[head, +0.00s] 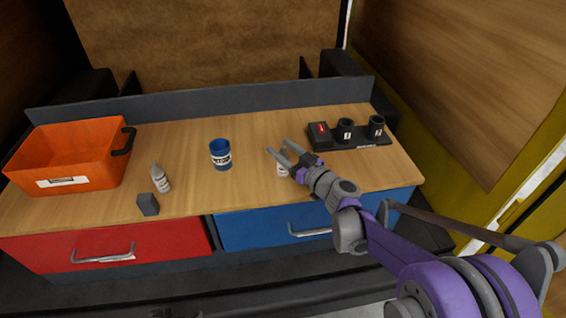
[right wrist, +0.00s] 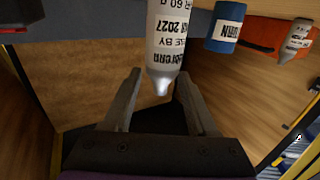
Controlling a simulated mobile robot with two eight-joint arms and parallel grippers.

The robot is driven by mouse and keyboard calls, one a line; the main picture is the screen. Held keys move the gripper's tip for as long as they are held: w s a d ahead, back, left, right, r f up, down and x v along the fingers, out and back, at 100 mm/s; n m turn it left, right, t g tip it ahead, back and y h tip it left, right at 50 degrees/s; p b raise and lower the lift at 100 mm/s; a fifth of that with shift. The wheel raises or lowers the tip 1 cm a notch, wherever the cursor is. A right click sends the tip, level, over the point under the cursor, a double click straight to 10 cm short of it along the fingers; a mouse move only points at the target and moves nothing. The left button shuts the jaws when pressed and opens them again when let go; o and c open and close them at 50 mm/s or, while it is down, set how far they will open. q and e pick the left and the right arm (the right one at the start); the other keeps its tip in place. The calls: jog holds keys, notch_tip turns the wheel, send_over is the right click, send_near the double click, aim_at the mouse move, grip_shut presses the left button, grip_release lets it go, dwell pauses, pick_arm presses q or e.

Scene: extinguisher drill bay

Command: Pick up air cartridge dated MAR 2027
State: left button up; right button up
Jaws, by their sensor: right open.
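A white air cartridge with a pale nozzle (head: 282,170) stands on the bench, partly hidden by my right gripper (head: 278,149). In the right wrist view the cartridge (right wrist: 167,40) shows large with its nozzle toward the gripper. Its upside-down label reads "USE BY" and "2027"; I cannot read the month with certainty. The right gripper (right wrist: 158,100) is open, with a finger on either side of the nozzle tip and neither visibly touching it. A second white bottle-shaped cartridge (head: 160,178) stands at the left, its date too small to read. My left gripper is not in view.
A blue labelled cup (head: 220,154) stands between the two cartridges. An orange bin (head: 125,168) is at the left, with a dark block (head: 148,205) near the front edge. A black rack (head: 345,135) with two round holders is at the right. Bare wood lies around the cup.

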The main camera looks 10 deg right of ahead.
jog(key=shift+s, duration=0.1)
grip_shut()
dwell(1.3)
